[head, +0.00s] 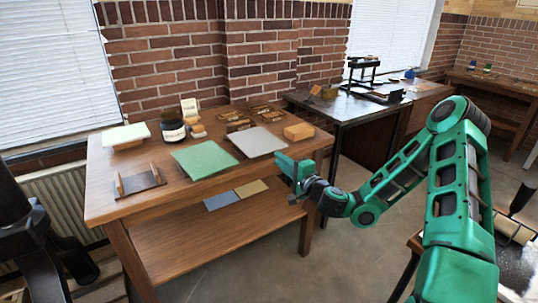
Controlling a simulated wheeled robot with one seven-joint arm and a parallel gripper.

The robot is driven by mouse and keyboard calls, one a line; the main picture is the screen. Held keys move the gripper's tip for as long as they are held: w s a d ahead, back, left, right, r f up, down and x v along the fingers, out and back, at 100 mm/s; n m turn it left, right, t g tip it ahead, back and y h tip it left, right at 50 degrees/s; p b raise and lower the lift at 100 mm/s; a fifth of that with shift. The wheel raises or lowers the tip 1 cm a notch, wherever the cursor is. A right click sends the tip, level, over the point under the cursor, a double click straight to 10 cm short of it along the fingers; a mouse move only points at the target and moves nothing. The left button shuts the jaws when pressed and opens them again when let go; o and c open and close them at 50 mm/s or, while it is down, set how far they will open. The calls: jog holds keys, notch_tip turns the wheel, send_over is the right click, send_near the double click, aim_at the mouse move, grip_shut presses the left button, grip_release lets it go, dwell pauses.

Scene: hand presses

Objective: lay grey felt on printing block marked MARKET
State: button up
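A flat grey sheet (257,141), which looks like the grey felt, lies on the right half of the wooden table (108,205). Several small wooden blocks with dark markings (239,126) stand behind it; their lettering is too small to read, so I cannot tell which is marked MARKET. A plain-looking orange-brown block (299,131) sits right of the grey sheet. My gripper (289,180) is at the table's front right edge, in front of the grey sheet and apart from it. I see nothing held in it, but its finger opening is unclear.
A green sheet (203,159), a dark jar (172,126), a pale-topped block (126,133) and a small rack with wooden uprights (138,184) share the table. Blue (222,200) and yellow (251,188) sheets lie on the lower shelf. A dark table (335,108) with a press stands behind right.

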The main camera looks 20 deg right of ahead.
aim_at(272, 146)
jog(key=x, duration=0.6)
jog(key=shift+w, duration=0.15)
grip_shut()
jog(key=shift+r, duration=1.5)
jog(key=s+d+r, duration=0.2)
jog(key=s+r, duration=0.1)
jog(key=s, duration=0.3)
jog(key=shift+s, duration=0.35)
jog(key=shift+d, duration=0.1)
